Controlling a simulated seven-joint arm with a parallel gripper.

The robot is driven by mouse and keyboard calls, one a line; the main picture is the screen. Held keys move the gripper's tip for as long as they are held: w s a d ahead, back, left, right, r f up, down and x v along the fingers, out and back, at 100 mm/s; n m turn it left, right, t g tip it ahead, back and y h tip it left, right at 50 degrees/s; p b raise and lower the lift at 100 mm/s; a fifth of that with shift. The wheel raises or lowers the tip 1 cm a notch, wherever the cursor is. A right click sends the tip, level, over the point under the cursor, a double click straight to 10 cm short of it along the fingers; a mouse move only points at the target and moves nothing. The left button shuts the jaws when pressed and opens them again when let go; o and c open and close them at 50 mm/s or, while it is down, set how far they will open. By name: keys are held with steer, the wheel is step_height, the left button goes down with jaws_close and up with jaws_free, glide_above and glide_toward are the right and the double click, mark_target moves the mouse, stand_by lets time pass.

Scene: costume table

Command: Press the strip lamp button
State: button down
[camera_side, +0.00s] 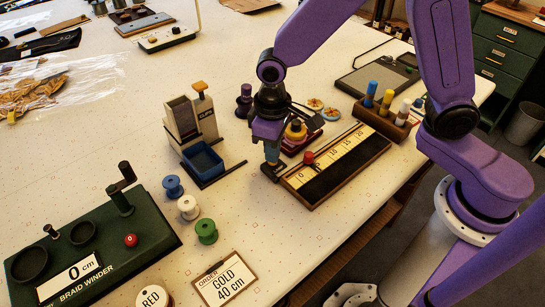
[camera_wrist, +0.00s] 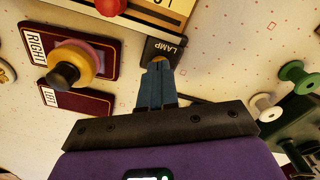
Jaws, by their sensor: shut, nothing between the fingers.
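The strip lamp (camera_side: 345,168) is a long light panel with numbers in a dark wooden frame, right of my gripper in the side view. Its dark end plate, marked LAMP (camera_wrist: 165,46), shows in the wrist view. A small tan button (camera_wrist: 155,60) on that plate is mostly hidden behind my fingertips. My gripper (camera_side: 272,160) points down at the near-left end of the strip, with its fingers together and empty. In the wrist view, the gripper's blue fingertips (camera_wrist: 159,70) overlap the button; I cannot tell whether they touch it.
A red knob (camera_side: 309,157) sits on the strip. Dark red holders marked RIGHT (camera_wrist: 85,50) and LEFT (camera_wrist: 75,98) lie beside it, with a gold spool (camera_wrist: 76,62) on RIGHT. Blue, white and green spools (camera_side: 188,207), and the green braid winder (camera_side: 100,235), stand left.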

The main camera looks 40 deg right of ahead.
steer(key=shift+r, duration=3.35)
steer(key=s+d+r+n, duration=0.1)
steer(key=s+d+n, duration=0.2)
steer(key=s+d, duration=0.5)
steer(key=s+d+r+n, duration=0.1)
steer(key=s+d+n, duration=0.2)
steer(key=s+d, duration=0.4)
steer(key=s, duration=0.5)
steer(key=shift+s+d+n, duration=0.3)
steer(key=shift+d, duration=0.05)
